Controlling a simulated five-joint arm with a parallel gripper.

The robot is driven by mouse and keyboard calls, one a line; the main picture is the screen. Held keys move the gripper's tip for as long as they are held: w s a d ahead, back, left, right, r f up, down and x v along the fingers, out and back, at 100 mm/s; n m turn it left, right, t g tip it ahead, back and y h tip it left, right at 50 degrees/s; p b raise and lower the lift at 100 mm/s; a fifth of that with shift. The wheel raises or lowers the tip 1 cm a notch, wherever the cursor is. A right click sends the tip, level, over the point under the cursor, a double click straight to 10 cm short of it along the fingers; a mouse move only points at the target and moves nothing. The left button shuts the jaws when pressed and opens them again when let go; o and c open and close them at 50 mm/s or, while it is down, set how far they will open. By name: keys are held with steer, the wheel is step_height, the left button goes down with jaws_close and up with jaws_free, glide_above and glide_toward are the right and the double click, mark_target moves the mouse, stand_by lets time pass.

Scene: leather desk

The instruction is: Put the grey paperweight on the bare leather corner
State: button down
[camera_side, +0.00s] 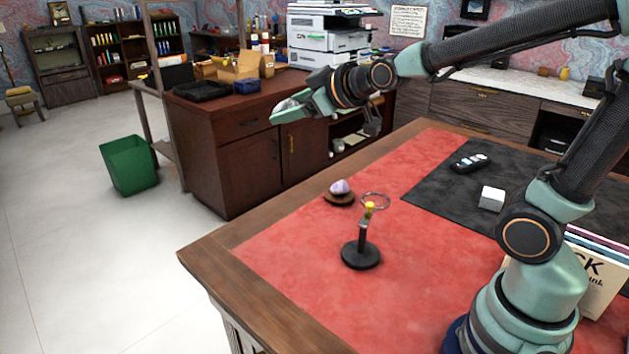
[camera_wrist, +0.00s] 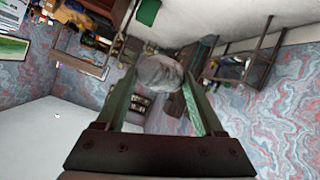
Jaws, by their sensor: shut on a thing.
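My gripper (camera_side: 283,108) is raised high, beyond the far left edge of the desk and well above it. It is shut on the grey paperweight (camera_wrist: 158,72), a rounded, mottled stone-like lump between the two green fingers in the wrist view. In the side view the paperweight (camera_side: 290,102) shows only in part behind a finger. The red leather desk top (camera_side: 290,255) has a wooden rim. Its left corner is bare, and the far strip beside the black mat (camera_side: 430,190) is also bare.
A black stand with a ring (camera_side: 361,254) stands on the leather. Behind it a purple-white lump (camera_side: 340,187) sits on a brown dish (camera_side: 338,200). A white block (camera_side: 491,198) and a black device with pale buttons (camera_side: 470,162) lie on the mat. Books (camera_side: 597,275) stand at right.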

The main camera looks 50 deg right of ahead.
steer(key=n+y, duration=0.2)
glide_above(268, 262)
step_height(268, 262, down, 11)
step_height(268, 262, down, 20)
steer(key=shift+r, duration=0.2)
stand_by(0.8)
steer(key=shift+f, duration=0.15)
jaws_free()
steer(key=shift+f, duration=0.1)
